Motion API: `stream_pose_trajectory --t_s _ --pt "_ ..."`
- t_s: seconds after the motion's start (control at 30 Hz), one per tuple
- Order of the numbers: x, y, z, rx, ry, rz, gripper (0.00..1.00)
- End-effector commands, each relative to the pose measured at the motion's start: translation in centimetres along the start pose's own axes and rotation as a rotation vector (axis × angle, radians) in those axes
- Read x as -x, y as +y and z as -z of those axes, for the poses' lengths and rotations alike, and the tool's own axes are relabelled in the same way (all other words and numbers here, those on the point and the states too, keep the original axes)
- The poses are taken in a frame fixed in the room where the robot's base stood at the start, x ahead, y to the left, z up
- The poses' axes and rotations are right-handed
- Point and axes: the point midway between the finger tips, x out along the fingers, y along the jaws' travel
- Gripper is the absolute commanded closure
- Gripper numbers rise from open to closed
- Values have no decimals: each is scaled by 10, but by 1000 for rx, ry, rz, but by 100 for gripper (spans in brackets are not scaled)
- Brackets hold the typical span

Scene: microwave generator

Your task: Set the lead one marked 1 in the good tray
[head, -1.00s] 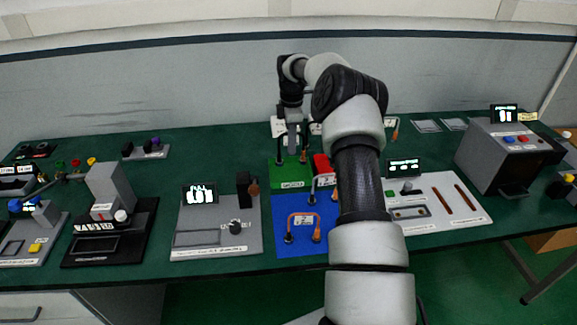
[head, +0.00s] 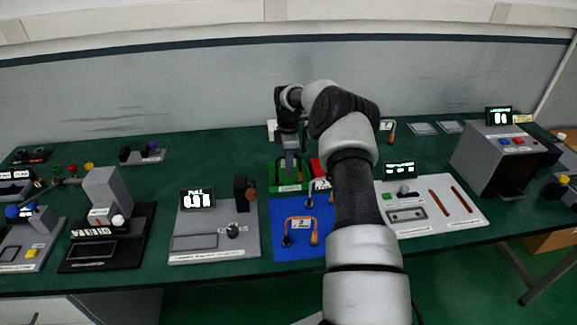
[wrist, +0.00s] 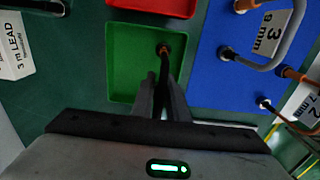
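The green tray (head: 271,187) lies at the middle of the bench, with a label on its front edge too small to read surely; its rim and floor also show in the wrist view (wrist: 125,60). My gripper (head: 289,169) is low over this tray. In the wrist view my gripper (wrist: 160,88) has its fingers close together around a black lead (wrist: 163,65) with an orange collar. The lead's visible end is over or on the tray floor; contact is unclear. Its number is hidden.
A blue mat (head: 270,215) in front holds lead 2 (head: 298,222) and lead 3 (wrist: 262,40). A red tray (head: 318,168) adjoins the green one. A white panel (head: 450,220) lies right and a grey test unit (head: 215,248) left.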

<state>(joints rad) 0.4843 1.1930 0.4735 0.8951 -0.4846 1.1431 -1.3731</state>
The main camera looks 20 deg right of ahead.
Motion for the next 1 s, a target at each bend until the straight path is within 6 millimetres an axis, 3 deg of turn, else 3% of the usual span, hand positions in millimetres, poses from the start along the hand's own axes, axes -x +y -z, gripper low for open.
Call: stream_pose_trajectory --t_s 0.07,0.47,1.0 --pt "0 0 0 0 0 0 74" --pt "9 1 0 0 0 -2 74" --pt "110 1 0 0 -1 -3 74"
